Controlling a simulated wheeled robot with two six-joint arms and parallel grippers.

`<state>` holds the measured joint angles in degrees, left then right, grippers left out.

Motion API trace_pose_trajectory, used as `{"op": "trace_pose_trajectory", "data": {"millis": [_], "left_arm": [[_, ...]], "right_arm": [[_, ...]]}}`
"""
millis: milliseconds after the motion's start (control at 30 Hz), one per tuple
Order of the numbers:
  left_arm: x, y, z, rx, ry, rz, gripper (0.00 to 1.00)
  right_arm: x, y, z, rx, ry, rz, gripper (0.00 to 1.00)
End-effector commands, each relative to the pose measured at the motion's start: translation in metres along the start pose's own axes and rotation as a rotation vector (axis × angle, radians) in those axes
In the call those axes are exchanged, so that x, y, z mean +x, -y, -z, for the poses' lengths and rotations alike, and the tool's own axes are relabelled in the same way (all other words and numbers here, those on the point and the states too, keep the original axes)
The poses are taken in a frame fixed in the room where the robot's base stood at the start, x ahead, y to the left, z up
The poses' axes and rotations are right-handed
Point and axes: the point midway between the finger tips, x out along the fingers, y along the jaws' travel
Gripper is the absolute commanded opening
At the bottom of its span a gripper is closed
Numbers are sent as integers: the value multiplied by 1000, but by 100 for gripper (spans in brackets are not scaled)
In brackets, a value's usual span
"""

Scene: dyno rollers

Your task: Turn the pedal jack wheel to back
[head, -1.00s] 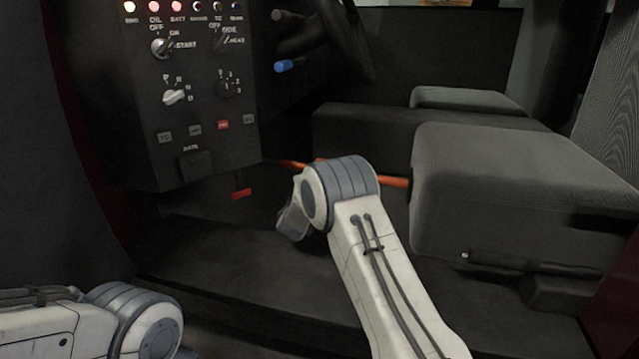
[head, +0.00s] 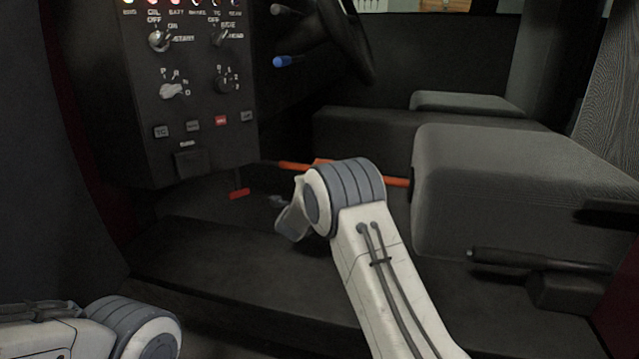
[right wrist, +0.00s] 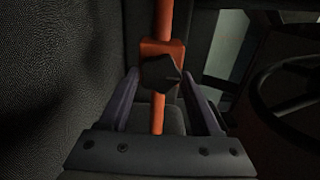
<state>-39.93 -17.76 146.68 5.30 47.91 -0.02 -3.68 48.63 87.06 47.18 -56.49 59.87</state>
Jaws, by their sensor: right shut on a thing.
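The pedal jack wheel (right wrist: 161,71) is a black star-shaped knob on an orange block of the jack in the right wrist view. My right gripper (right wrist: 158,80) is shut on it, with one dark finger on each side. The orange rod of the jack (right wrist: 164,18) runs up and down through that view. In the head view the orange rod (head: 397,182) lies in front of the seat, and my right arm hides the wheel and the fingertips. My left gripper is out of view; only part of the left arm shows at the lower left.
A control panel (head: 195,110) with knobs and buttons stands at the left. A red pedal (head: 239,193) is below it. The grey seat (head: 520,190) is at the right. A steering wheel (head: 345,40) is at the top.

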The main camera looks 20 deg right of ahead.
Motion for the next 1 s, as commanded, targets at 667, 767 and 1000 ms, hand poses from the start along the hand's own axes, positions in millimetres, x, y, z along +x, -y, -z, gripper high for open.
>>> {"op": "trace_pose_trajectory", "data": {"millis": [667, 767, 1000], "left_arm": [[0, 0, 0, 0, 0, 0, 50], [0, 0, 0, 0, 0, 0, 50], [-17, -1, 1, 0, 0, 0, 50]], "right_arm": [[0, -1, 0, 3, -1, -3, 94], [-1, 0, 0, 3, -1, -2, 94], [-27, 4, 0, 0, 2, -4, 94]]}}
